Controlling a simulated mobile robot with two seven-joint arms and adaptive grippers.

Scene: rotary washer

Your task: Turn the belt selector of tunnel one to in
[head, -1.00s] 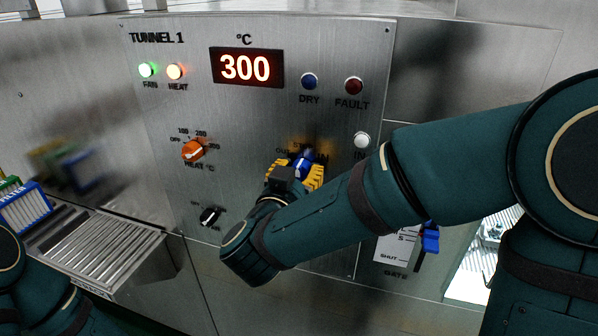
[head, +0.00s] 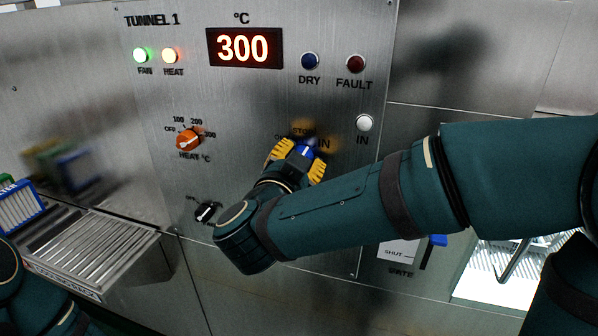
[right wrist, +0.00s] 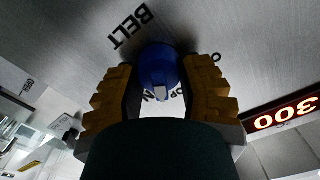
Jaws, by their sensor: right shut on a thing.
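The belt selector (head: 306,150) is a blue knob on the steel TUNNEL 1 panel (head: 250,105), among the labels STOP and IN, partly covered by my fingers. My right gripper (head: 297,160) is shut on this knob, with one yellow finger on each side. The right wrist view shows the blue knob (right wrist: 158,62) between the fingers of the gripper (right wrist: 160,88), with BELT printed beside it. A pale mark on the knob is near partly hidden letters; I cannot tell exactly which label it points to. My left gripper is out of view.
An orange heat knob (head: 188,138) and a small black switch (head: 206,211) are left of my gripper. The white IN lamp (head: 364,123) is to the right, the blue gate handle (head: 438,240) below my right arm.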

